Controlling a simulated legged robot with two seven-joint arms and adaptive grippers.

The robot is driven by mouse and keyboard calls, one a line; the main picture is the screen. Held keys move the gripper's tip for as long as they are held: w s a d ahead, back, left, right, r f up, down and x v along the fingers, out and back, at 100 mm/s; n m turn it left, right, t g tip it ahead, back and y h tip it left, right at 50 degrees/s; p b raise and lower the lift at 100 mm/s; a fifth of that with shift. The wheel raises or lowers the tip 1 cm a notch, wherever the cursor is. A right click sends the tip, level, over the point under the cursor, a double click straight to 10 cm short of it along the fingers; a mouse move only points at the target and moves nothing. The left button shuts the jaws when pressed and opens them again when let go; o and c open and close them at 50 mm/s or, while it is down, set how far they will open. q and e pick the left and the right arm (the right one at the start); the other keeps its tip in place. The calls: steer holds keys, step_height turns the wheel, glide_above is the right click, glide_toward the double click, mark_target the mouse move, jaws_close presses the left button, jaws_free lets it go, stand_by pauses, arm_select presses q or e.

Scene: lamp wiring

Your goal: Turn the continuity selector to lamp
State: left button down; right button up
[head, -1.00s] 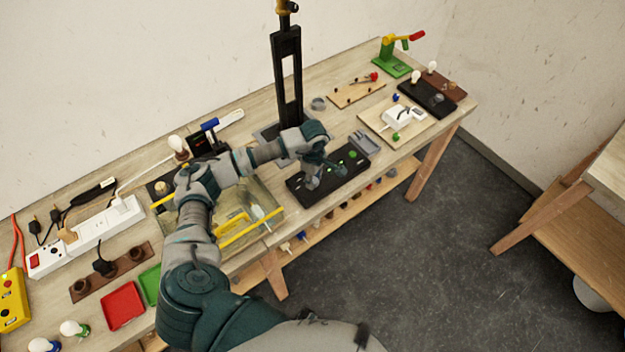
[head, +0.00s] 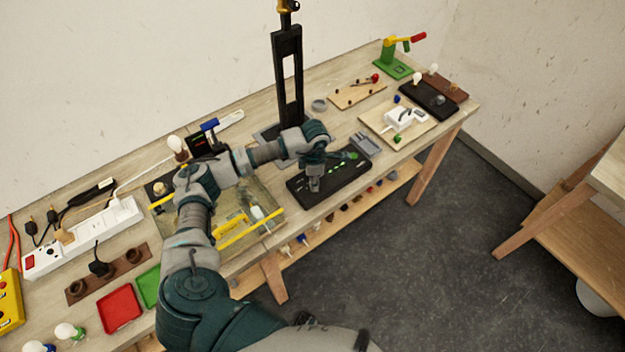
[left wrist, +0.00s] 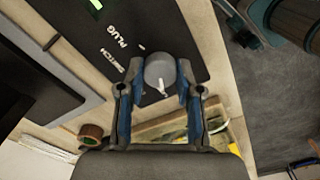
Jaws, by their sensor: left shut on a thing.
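The continuity tester is a black panel (head: 349,179) with several lit green lights, near the front edge of the bench. In the left wrist view, its black face (left wrist: 150,22) carries the white words PLUG and SWITCH. The selector is a round grey knob (left wrist: 159,68) with a white pointer mark, which lies toward the gripper side of the picture. I cannot see a LAMP label. My left gripper (head: 314,187) points down at the panel, and in the left wrist view its fingers (left wrist: 160,84) are shut on the knob from both sides. My right gripper is not in view.
A clear tray with yellow handles (head: 252,235) stands left of the panel. A black upright stand (head: 288,80) rises behind it. A grey holder (head: 366,143) and a board with a white socket (head: 399,120) lie to the right. A lower shelf holds several small parts.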

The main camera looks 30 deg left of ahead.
arm_select(q)
steer(key=shift+w+d+r, duration=0.2)
steer(key=c, duration=1.1)
jaws_free()
steer(key=o, duration=0.3)
steer(key=shift+o, duration=0.2)
steer(key=shift+w+d+f, duration=0.1)
steer(key=shift+d, duration=0.05)
step_height(320, 180, up, 12)
steer(key=shift+f, duration=0.1)
